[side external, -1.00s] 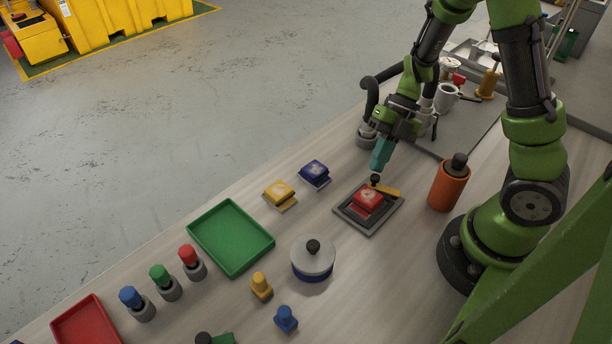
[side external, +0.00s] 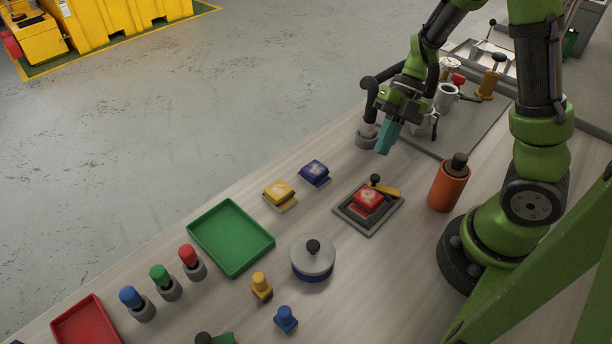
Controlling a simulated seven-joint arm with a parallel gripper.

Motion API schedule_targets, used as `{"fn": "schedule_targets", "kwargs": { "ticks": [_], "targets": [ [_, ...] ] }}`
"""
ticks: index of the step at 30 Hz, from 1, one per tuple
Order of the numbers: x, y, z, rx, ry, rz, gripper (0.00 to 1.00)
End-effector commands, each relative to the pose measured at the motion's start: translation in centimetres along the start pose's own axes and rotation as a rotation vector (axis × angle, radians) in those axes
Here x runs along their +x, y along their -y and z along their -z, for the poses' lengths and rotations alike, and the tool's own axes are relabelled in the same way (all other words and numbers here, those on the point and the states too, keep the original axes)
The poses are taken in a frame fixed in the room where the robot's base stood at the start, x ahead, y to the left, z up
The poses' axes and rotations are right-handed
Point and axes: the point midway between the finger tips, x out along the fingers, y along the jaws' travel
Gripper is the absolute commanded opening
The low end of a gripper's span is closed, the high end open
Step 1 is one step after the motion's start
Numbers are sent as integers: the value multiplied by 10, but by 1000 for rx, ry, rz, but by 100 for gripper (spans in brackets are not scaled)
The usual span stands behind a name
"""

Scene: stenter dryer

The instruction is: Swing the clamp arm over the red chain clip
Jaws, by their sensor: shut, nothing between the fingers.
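The red chain clip (side external: 367,199) sits on a dark square base plate (side external: 352,217) in the side external view. The yellow clamp arm (side external: 388,191) runs along the clip's far right edge, with a black knob (side external: 375,179) at its left end. The knob end appears at the clip's far edge; I cannot tell how much of the arm lies over the clip. My gripper (side external: 384,150), with teal fingers, is shut and empty. It hangs above and behind the plate, apart from the clamp arm.
A yellow clip block (side external: 279,194) and a blue one (side external: 314,173) stand left of the plate. An orange cylinder (side external: 448,185) stands to its right, and a round silver-lidded pot (side external: 313,257) in front left. A grey machine with cups and levers is behind. Bare table lies between.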

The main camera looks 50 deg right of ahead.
Motion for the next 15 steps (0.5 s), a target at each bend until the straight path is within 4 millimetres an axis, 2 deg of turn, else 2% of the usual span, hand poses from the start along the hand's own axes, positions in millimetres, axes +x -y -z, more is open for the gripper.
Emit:
{"fn": "schedule_targets", "kwargs": {
  "ticks": [3,7,15],
  "targets": [
    [-22,-9,-5,-2,5,-1,0],
    [-40,-16,-8,-1,3,0,0],
    [-52,-21,-10,2,1,0,0]
  ]
}}
